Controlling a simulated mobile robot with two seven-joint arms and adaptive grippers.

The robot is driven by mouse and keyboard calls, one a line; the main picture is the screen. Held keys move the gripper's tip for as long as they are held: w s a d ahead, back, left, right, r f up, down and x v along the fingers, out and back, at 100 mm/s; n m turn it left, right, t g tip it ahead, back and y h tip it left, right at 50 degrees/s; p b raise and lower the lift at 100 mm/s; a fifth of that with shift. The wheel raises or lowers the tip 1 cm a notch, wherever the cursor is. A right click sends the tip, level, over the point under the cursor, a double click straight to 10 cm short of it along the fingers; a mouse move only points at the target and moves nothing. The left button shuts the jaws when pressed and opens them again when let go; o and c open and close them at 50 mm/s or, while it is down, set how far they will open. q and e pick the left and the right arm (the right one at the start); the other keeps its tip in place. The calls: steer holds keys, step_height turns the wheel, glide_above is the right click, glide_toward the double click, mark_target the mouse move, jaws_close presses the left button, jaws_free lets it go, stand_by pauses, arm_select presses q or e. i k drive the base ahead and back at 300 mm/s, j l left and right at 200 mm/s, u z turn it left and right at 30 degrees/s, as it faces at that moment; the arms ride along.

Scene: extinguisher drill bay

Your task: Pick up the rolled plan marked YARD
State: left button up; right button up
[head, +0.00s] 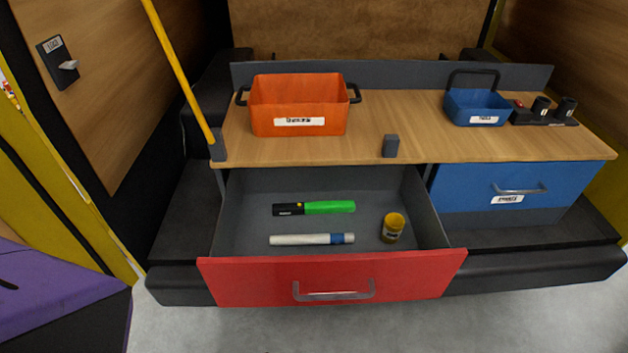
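A white roll with a blue band near its right end (312,239) lies in the open red-fronted drawer (332,279), close to the drawer's front. It looks like a rolled plan, but I cannot read any YARD marking on it. It lies roughly parallel to the drawer front, with nothing on top of it. Neither of my grippers shows in the head view.
A green and black torch-like stick (328,208) lies behind the roll, and an amber jar (393,227) stands to its right. The wooden worktop (400,125) overhangs behind, bearing an orange bin (298,98) and a blue caddy (476,105). A yellow pole (178,72) rises at left.

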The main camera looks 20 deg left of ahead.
mark_target(312, 240)
steer(key=u, duration=0.75)
